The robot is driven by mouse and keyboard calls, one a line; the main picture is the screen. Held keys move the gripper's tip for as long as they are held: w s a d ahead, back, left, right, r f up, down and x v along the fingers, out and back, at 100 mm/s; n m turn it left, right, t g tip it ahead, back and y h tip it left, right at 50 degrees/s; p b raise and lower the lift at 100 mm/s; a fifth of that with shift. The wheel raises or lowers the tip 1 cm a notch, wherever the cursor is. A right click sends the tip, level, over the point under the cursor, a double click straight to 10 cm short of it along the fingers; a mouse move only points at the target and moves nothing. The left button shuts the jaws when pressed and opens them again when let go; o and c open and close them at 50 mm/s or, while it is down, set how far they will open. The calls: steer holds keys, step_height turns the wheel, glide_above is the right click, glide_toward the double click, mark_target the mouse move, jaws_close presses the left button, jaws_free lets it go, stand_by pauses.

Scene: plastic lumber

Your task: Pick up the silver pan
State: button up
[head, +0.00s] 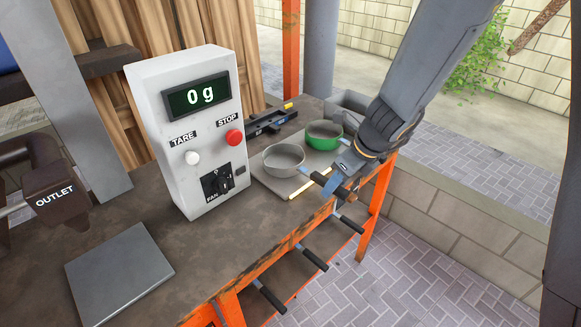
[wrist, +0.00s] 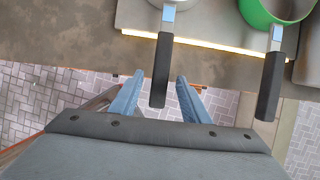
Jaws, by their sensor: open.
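The silver pan (head: 283,159) sits on a grey board on the bench, its handle pointing out over the front edge. In the wrist view its black handle (wrist: 161,70) lies between the two blue fingers of my gripper (wrist: 160,80). The fingers are apart, with a visible gap on each side of the handle. In the head view my gripper (head: 333,183) is at the bench edge, close to the pan's handle. Only the near rim of the pan (wrist: 172,4) shows in the wrist view.
A green pan (head: 324,137) stands just behind, its black handle (wrist: 269,86) parallel on the right. A control box (head: 195,135) reading 0 g and a metal plate (head: 120,275) are to the left. Several black-gripped bars (head: 313,258) stick out below the bench edge.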

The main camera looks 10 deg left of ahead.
steer(key=shift+x, duration=1)
jaws_close()
